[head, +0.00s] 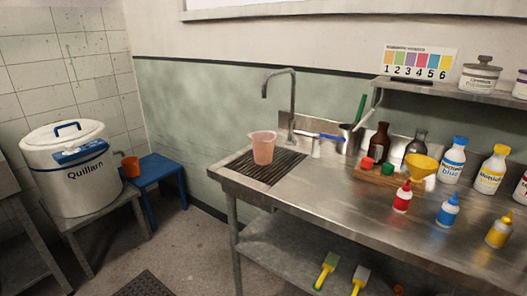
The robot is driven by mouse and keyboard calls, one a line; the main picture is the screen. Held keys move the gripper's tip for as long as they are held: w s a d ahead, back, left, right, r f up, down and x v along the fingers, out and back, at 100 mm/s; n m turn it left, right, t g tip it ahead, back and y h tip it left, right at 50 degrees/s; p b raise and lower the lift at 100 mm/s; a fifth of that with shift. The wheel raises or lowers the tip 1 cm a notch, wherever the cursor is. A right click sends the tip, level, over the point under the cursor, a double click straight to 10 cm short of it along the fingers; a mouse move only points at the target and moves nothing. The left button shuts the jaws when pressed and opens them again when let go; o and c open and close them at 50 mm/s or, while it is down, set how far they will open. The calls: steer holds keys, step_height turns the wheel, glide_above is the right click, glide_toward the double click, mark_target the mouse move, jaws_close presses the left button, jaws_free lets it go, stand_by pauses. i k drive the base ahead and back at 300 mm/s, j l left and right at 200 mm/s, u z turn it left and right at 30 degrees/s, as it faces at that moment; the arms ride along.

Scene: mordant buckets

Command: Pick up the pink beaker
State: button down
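The pink beaker (263,149) stands upright on the dark ribbed drain area at the left end of the steel counter, in front of the tall tap. It is translucent, with a pouring lip at its top, and nothing touches it that I can see. My gripper is not in view.
Right of the beaker are a tap (291,100), a wooden tray (376,174) with bottles, a yellow funnel (419,166) and dye bottles.

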mark_target(262, 142)
steer(key=i+u, duration=0.35)
steer(key=i+j+u, duration=0.1)
steer(key=u, duration=0.2)
steer(key=i+u, duration=0.15)
steer(key=u, duration=0.2)
steer(key=i+u, duration=0.3)
steer(key=u, duration=0.35)
steer(key=i, duration=0.25)
steer(key=z, duration=0.45)
steer(key=i+j+z, duration=0.1)
steer(key=z, duration=0.35)
steer(key=j+z, duration=0.1)
steer(key=z, duration=0.3)
steer(key=j+z, duration=0.1)
steer(key=z, duration=0.35)
steer(key=j+z, duration=0.1)
steer(key=z, duration=0.35)
steer(key=i, duration=0.55)
